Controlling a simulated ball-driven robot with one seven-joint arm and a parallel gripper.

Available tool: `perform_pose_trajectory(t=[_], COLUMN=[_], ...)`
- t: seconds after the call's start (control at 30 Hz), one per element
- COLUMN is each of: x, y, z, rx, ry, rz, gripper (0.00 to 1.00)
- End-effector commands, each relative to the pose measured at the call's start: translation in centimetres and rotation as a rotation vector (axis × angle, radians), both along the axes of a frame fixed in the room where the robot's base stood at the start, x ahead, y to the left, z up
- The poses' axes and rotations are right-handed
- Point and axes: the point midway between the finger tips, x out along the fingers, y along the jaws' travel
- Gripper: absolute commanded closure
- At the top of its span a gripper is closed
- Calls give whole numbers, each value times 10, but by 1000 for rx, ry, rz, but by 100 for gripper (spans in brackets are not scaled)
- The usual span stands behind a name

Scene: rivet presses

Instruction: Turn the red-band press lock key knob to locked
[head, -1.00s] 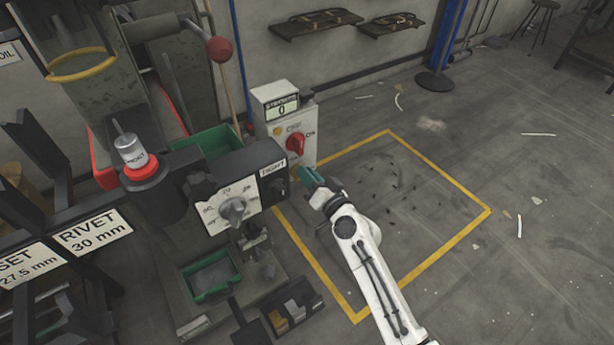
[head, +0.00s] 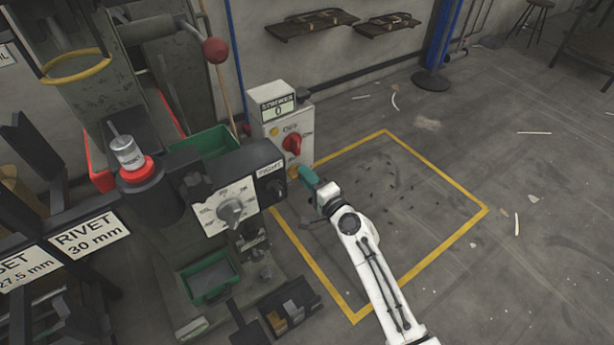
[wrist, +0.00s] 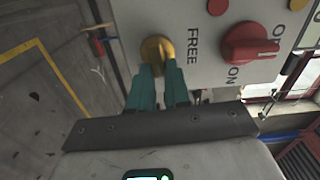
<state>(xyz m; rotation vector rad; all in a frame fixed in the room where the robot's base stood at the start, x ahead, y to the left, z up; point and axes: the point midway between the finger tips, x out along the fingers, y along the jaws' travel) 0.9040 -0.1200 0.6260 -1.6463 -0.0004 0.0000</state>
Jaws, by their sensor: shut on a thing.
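The brass-yellow lock key knob (wrist: 157,48) is on the white panel of the control box (head: 267,100), beside the word FREE in the wrist view. My gripper's teal fingers (wrist: 159,70) are shut on this knob. In the head view my gripper (head: 305,175) is at the lower right of the control box, and the knob is mostly hidden by the fingers. The knob's exact turn angle is hard to read, and the LOCKED word is not visible.
A red rotary switch (wrist: 250,42) sits close to the knob, beside the word ON. The press's dial box (head: 228,212) stands left of my gripper. The yellow-outlined floor area (head: 400,190) to the right is largely clear.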

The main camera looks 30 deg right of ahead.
Motion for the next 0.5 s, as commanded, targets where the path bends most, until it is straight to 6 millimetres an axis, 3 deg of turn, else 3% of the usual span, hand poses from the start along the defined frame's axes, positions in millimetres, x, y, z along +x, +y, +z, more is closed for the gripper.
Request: perform_pose_trajectory(t=[0.5], x=[0], y=[-1], z=[-2], rx=[93], ry=[1], rz=[-2], gripper=[100])
